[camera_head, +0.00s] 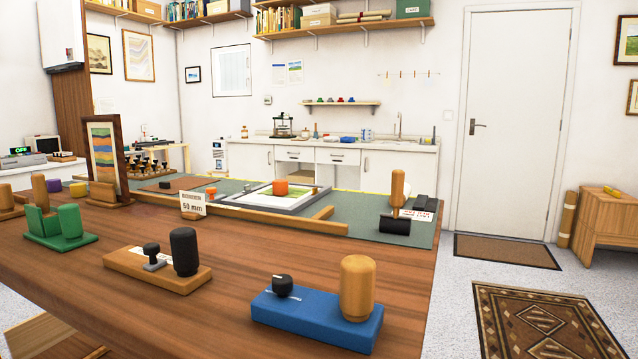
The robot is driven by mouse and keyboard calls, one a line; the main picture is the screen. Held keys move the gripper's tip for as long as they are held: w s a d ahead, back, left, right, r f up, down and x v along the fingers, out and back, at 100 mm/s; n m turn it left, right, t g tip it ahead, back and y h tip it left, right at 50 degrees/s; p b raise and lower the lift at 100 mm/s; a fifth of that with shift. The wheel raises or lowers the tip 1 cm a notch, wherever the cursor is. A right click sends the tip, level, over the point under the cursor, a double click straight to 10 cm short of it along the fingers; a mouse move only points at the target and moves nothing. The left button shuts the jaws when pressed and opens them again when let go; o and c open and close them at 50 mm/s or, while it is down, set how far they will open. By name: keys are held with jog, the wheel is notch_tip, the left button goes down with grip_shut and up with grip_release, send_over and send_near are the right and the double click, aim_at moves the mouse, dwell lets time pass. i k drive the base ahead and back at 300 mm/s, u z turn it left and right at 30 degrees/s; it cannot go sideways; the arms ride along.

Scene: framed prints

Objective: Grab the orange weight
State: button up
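An orange block-like weight (281,188) sits upright on the flat framed print (262,201), which lies on the green mat at the far side of the wooden table. A smaller orange object (211,192) stands to its left, near the frame's left corner; its exact shape is too small to tell. Nothing touches the orange weight from above. My gripper is not in view.
A blue base (285,322) with a wooden cylinder stands at the front right. A wooden base (130,262) and green blocks (45,236) stand to its left. A wooden strip (282,220) and "50 mm" sign (193,206) lie before the mat (400,236). A black roller (395,225) stands right.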

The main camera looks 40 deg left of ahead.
aim_at(280, 186)
jog(key=i, duration=2.2)
jog(key=u, duration=2.95)
